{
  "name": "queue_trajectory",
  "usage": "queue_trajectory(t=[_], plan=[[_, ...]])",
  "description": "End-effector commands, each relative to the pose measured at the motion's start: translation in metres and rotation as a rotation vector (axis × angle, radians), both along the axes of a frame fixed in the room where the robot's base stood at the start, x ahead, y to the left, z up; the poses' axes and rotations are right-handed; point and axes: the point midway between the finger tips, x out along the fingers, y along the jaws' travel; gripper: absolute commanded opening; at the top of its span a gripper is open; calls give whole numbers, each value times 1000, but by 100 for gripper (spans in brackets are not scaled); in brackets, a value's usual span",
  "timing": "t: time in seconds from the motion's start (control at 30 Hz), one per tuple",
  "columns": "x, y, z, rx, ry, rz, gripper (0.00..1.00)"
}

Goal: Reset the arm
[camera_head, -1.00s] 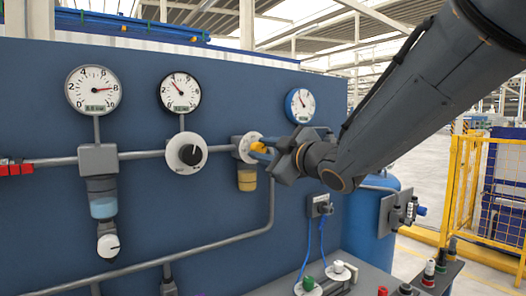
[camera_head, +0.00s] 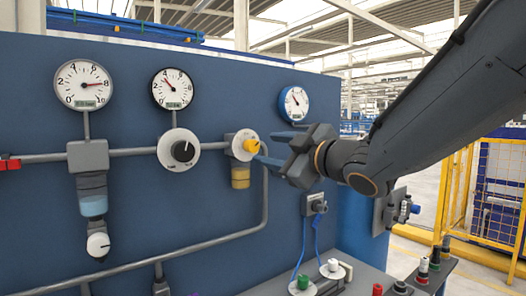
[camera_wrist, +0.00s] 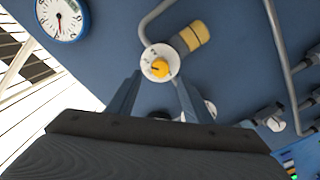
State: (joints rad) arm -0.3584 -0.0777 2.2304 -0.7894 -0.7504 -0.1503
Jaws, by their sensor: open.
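My gripper (camera_head: 272,149) is open and empty in front of the blue panel (camera_head: 220,80), reaching in from the right. Its fingers point at the white dial with a yellow knob (camera_head: 250,146), with a small gap between them and the knob. In the wrist view, the yellow knob (camera_wrist: 159,68) lies just beyond and between the two open fingertips (camera_wrist: 153,78). The knob appears free of the fingers.
Gauges hang on the panel, including a blue-rimmed one (camera_head: 294,103). Pipes cross the panel. A bench (camera_head: 320,285) with buttons stands below; a yellow fence (camera_head: 460,190) is at right.

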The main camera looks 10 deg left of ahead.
Motion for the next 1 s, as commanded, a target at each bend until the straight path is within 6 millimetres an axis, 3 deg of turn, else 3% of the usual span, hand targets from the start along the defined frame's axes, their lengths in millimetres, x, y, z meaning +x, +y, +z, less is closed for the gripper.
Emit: queue_trajectory(t=[0.17,0.5,0.63,0.77,0.9,1.0], plan=[[-8,-10,0,0,-1,-1,46],[-9,-11,0,-1,0,-1,46],[0,-23,-14,-6,44,-50,46],[23,-63,-58,-23,183,-196,46],[37,-128,-128,-44,404,-413,46],[32,-174,-180,-55,574,-564,46]])
